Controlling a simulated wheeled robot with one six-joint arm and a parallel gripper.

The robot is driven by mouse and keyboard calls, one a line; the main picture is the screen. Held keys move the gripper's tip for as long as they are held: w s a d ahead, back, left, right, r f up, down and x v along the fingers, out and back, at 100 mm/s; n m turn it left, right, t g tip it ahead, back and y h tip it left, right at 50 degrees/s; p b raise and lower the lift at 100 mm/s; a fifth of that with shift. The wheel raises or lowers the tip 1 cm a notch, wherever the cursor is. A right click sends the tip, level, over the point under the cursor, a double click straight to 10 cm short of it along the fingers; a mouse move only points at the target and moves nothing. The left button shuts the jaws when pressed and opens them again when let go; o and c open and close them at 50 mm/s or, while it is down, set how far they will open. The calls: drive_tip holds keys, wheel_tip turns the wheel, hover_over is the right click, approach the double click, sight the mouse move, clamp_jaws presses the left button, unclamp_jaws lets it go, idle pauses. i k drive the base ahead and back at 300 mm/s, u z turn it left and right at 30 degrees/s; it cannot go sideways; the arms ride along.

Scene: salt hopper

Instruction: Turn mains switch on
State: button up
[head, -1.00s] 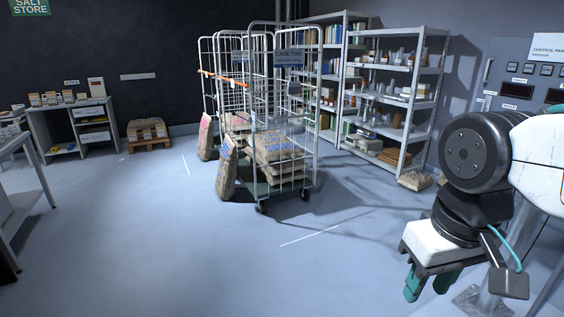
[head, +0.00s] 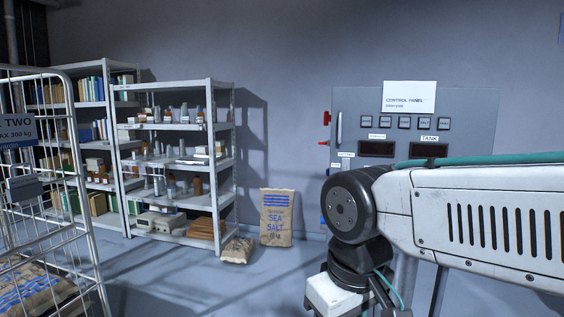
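The control panel (head: 460,110) is a grey cabinet against the back wall, right of centre in the head view. A red lever-like part (head: 326,118) sticks out from its left side, with a smaller red part (head: 323,142) below it. Either may belong to the mains switch; I cannot read a label there or tell its position. My gripper (head: 336,296) is low in the picture, in front of the panel and well short of it. Only its white body shows; its fingers are cut off by the bottom edge. My arm hides the panel's lower part.
A wire roll cage (head: 88,235) stands at the near left. Metal shelves (head: 225,150) line the wall behind it. A sea salt sack (head: 276,217) leans on the wall left of the panel, beside a smaller sack (head: 237,250). The floor between cage and panel is clear.

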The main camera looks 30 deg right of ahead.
sight(327, 118)
drive_tip(key=z, duration=0.55)
drive_tip(key=i, duration=1.35)
drive_tip(key=z, duration=0.5)
drive_tip(key=k, duration=0.45)
drive_tip(key=u, duration=0.95)
drive_tip(key=i, duration=1.15)
drive_tip(key=z, duration=0.4)
